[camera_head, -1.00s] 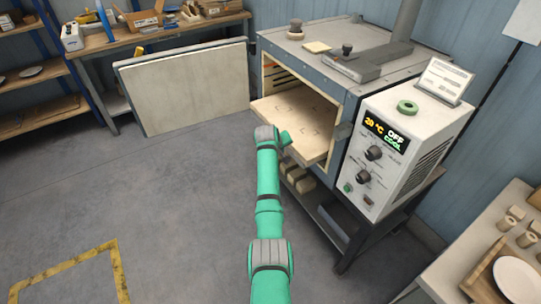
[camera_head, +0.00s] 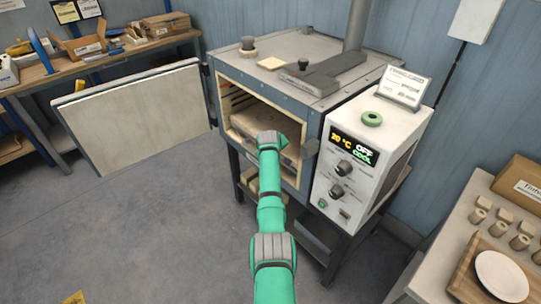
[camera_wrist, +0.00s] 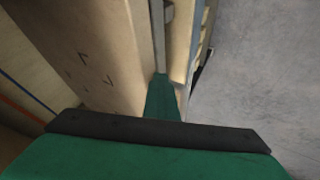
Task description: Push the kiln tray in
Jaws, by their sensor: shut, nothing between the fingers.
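The beige kiln tray (camera_head: 246,123) lies flat in the mouth of the grey kiln (camera_head: 290,88), largely inside the chamber. My gripper (camera_head: 283,141) is at the kiln opening, in front of the tray. In the wrist view the tray (camera_wrist: 85,50) fills the left side with small dark marks on its top. My shut, empty fingers (camera_wrist: 163,95) are at the tray's front edge; whether they touch it I cannot tell. My arm hides part of the tray's front in the head view.
The kiln door (camera_head: 137,112) stands wide open to the left. The control box (camera_head: 365,150) is on the right, showing 20 °C, OFF and COOL. A table (camera_head: 430,290) with a plate (camera_head: 501,276) stands at the lower right.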

